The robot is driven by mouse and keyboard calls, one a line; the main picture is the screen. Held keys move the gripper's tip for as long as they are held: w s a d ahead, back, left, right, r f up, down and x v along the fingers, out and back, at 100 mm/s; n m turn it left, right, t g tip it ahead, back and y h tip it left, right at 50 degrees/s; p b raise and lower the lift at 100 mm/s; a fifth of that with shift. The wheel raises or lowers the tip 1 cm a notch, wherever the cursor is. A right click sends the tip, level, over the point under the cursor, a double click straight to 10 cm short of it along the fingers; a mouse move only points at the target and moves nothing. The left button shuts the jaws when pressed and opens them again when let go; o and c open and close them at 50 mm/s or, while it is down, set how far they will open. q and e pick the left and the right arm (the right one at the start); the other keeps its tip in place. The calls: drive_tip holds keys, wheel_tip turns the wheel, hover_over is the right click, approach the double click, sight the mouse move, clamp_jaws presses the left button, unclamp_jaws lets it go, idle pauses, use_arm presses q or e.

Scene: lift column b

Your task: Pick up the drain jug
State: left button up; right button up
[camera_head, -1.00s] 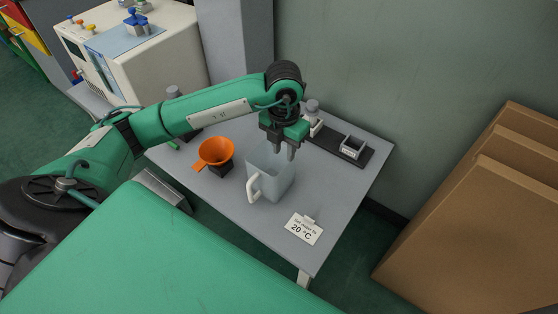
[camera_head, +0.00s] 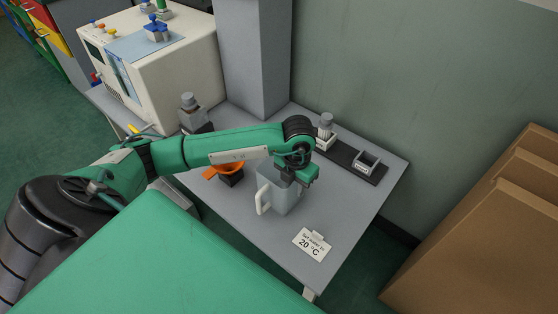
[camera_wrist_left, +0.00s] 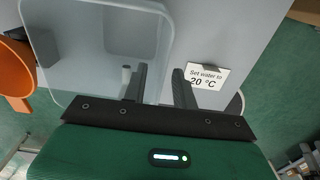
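The drain jug (camera_head: 278,198), a translucent grey square jug with a white handle on its left front, stands upright on the small grey table. My left gripper (camera_head: 291,184) points down at the jug's right rim. In the left wrist view the jug (camera_wrist_left: 85,60) fills the upper left. The left gripper's fingers (camera_wrist_left: 159,78) are apart there, one seemingly inside the jug and one outside, with the jug's wall between them. I cannot tell whether either finger touches the wall. My right gripper is not in view.
An orange funnel (camera_head: 223,170) on a dark block stands left of the jug, partly behind my arm. A "Set water to 20 °C" card (camera_head: 312,244) lies right of the jug. A dark rack (camera_head: 350,161) is behind. Cardboard boxes (camera_head: 480,240) stand at right.

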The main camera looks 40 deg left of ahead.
use_arm(q)
wheel_tip(320, 180, down, 2)
drive_tip(key=shift+f, duration=0.1)
clamp_jaws()
idle(1.4)
